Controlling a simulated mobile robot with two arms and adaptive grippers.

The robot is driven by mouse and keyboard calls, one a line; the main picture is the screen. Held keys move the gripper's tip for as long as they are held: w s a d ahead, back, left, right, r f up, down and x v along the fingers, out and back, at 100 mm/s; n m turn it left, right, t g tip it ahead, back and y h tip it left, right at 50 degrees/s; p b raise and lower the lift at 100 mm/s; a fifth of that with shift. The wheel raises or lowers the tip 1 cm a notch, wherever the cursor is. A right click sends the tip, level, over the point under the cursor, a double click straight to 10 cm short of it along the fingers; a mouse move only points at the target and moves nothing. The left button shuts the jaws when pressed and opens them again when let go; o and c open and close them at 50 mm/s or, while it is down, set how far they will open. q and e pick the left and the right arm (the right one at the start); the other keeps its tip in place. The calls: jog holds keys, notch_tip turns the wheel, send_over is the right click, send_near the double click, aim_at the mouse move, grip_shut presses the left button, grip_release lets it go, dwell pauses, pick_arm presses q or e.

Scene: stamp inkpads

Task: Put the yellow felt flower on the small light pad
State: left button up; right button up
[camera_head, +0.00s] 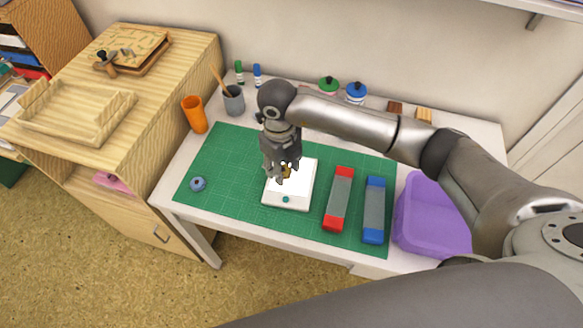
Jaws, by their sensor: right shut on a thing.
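The small light pad (300,190) is a white square with a teal dot near its front edge, lying on the green cutting mat. My right gripper (283,174) points down over the left back part of the pad. It is shut on a small yellow thing (288,170), which looks like the yellow felt flower. The fingers hide much of it, and I cannot tell whether it touches the pad. My left gripper is not in view.
The green mat (225,170) has a blue ring (198,184), a red-ended bar (339,198) and a blue-ended bar (374,208). A purple bin (425,215) is at right. An orange cup (195,114), a grey pen cup (233,100) and round-lidded jars (356,93) stand behind.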

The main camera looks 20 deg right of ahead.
send_over(291, 179)
jog(key=f, duration=0.4)
jog(key=shift+s+a+p, duration=0.3)
jog(key=shift+a+p, duration=0.05)
jog(key=shift+a, duration=0.05)
jog(key=shift+w+d+f, duration=0.25)
jog(key=shift+d+f, duration=0.05)
jog(key=shift+f, duration=0.2)
notch_tip(291, 179, down, 3)
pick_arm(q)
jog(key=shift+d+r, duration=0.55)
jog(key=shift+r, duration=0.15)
pick_arm(e)
jog(key=shift+f, duration=0.15)
jog(key=shift+f, duration=0.1)
jog(key=shift+o, duration=1)
jog(key=o, duration=0.4)
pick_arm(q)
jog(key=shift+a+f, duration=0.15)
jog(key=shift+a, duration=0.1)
pick_arm(e)
jog(key=shift+o, duration=0.2)
